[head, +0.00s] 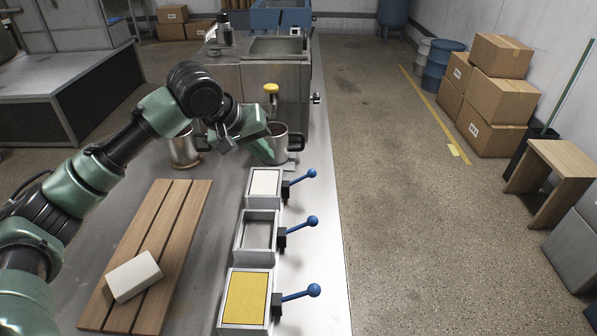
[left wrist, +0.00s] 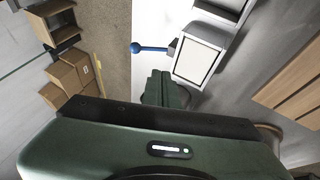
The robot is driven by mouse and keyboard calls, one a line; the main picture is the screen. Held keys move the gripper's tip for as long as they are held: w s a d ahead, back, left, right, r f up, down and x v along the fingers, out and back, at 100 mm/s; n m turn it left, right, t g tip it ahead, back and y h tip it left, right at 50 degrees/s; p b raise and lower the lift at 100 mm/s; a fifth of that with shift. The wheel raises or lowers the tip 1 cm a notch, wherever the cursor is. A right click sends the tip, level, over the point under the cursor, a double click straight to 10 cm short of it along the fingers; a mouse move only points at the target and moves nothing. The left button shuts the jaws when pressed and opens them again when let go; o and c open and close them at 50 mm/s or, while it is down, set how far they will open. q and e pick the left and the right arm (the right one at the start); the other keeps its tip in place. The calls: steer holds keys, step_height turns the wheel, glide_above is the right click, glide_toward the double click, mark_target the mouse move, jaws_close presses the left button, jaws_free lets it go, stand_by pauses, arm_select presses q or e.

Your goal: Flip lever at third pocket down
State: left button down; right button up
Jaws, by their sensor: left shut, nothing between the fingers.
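Three metal pockets stand in a row on the bench. The near pocket (head: 219,315) holds a yellow sheet, the middle pocket (head: 239,246) looks empty, and the far pocket (head: 249,201) holds a white sheet. Each has a blue ball-ended lever sticking out to the right: near lever (head: 314,290), middle lever (head: 312,221), far lever (head: 311,173). My left gripper (head: 268,150) is shut and empty, just beyond the far pocket. In the left wrist view the shut fingers (left wrist: 162,88) are beside the white-filled pocket (left wrist: 198,62), apart from its lever (left wrist: 136,48). My right gripper is out of view.
Metal mugs (head: 280,142) stand close behind and beside my left gripper. A slatted wooden board (head: 180,215) with a white block (head: 134,276) lies left of the pockets. The floor (head: 400,220) right of the bench is open, with cardboard boxes (head: 497,100) beyond.

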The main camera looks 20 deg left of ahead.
arm_select(q)
steer(key=p, duration=0.1)
glide_toward(300, 179)
step_height(300, 179, down, 3)
steer(key=w+a, duration=0.1)
steer(key=w, duration=0.1)
steer(key=shift+w+d+f+p, duration=0.25)
steer(key=shift+w+d, duration=0.2)
steer(key=shift+d, duration=0.35)
steer(key=shift+w+d+f+p, duration=0.25)
steer(key=shift+w+d, duration=0.2)
steer(key=shift+d, duration=0.35)
